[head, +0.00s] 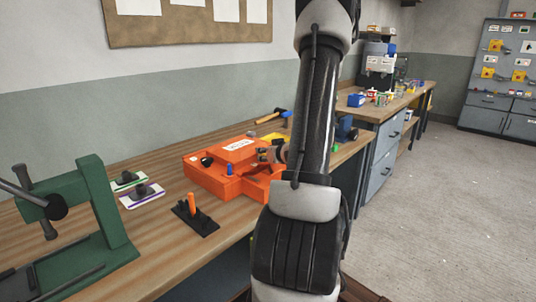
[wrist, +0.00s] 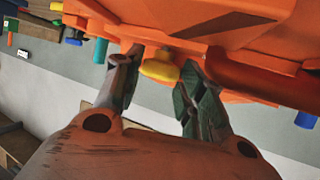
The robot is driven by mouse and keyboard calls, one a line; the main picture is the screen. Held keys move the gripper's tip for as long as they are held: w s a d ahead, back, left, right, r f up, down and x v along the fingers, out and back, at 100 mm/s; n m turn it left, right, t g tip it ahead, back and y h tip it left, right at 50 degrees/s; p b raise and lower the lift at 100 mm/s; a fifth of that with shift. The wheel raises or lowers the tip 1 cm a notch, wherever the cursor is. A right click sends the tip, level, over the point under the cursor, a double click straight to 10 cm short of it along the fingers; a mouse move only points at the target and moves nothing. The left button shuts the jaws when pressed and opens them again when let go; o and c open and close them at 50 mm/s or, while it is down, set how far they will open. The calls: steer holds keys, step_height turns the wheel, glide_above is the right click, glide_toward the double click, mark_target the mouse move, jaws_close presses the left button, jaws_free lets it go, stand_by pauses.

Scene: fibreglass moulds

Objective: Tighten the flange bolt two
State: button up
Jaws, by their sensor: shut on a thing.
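The orange mould (head: 206,178) sits on the wooden workbench, with a white label on top. It fills the top of the wrist view (wrist: 250,75). My gripper (head: 272,153) is at the mould's right side, partly hidden by my arm in the head view. In the wrist view my gripper (wrist: 163,75) has its two fingers on either side of a yellow bolt head (wrist: 160,64) at the mould's flange and is shut on it. A blue bolt (head: 229,169) stands upright on the mould's near side. No number shows on any bolt.
A black stand with an orange peg (head: 192,204), two small cards with dark knobs (head: 141,194) and a green press (head: 100,205) are on the bench at left. A hammer (head: 268,117) lies behind the mould. The floor at right is clear.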

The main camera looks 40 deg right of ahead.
steer(key=shift+m+h, duration=0.3)
steer(key=o, duration=1)
steer(key=shift+a, duration=0.1)
steer(key=v, duration=0.7)
steer(key=shift+s+a+r, duration=0.1)
steer(key=shift+s+r, duration=0.05)
steer(key=shift+r, duration=0.05)
